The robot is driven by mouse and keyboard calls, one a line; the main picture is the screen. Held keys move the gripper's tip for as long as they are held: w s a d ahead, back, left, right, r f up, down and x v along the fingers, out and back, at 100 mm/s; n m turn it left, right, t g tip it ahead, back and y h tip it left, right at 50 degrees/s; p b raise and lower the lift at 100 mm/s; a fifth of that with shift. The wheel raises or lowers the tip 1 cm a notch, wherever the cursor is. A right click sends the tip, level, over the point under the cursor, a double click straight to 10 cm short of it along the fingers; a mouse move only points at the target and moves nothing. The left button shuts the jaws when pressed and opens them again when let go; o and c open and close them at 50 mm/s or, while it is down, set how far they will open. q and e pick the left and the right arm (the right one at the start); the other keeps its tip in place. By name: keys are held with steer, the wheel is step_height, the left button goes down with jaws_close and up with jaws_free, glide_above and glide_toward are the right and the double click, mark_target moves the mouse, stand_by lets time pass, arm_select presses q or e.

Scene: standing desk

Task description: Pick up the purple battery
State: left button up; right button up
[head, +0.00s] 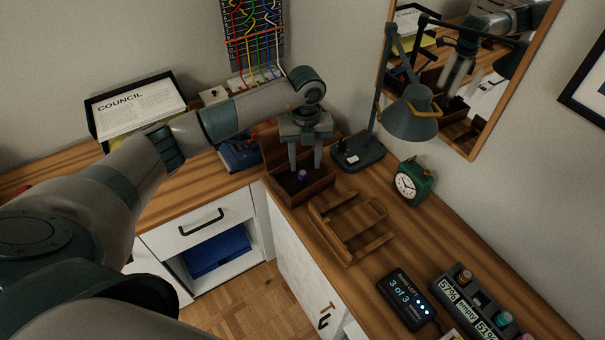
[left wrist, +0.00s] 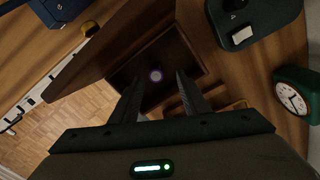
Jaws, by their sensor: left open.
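The purple battery (head: 302,174) stands inside an open wooden box (head: 275,155) at the desk corner. In the left wrist view the battery (left wrist: 156,76) shows end-on as a small pale purple disc on the dark box floor. My left gripper (head: 304,170) points down over the box, with its open fingers around or just above the battery; how deep they reach is hard to tell. In the left wrist view the fingers (left wrist: 160,85) are apart, with the battery between and slightly beyond their tips. My right gripper is not in view.
A desk lamp (head: 408,120) stands close right of the box, with a green alarm clock (head: 412,182) beyond. A wooden slatted tray (head: 350,225) lies in front. A battery charger (head: 480,300) and a display device (head: 405,300) sit at front right. A mirror hangs behind.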

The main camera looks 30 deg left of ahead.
mark_target(302, 172)
arm_select(q)
steer(key=shift+f, duration=0.3)
steer(key=shift+s+a+f+p, duration=0.1)
steer(key=shift+s+f+p, duration=0.1)
steer(key=shift+f+p, duration=0.45)
step_height(302, 172, down, 3)
steer(key=shift+s+a+r+p, duration=0.1)
steer(key=shift+s+a+p, duration=0.05)
steer(key=shift+p, duration=0.65)
steer(key=shift+f, duration=0.55)
jaws_close()
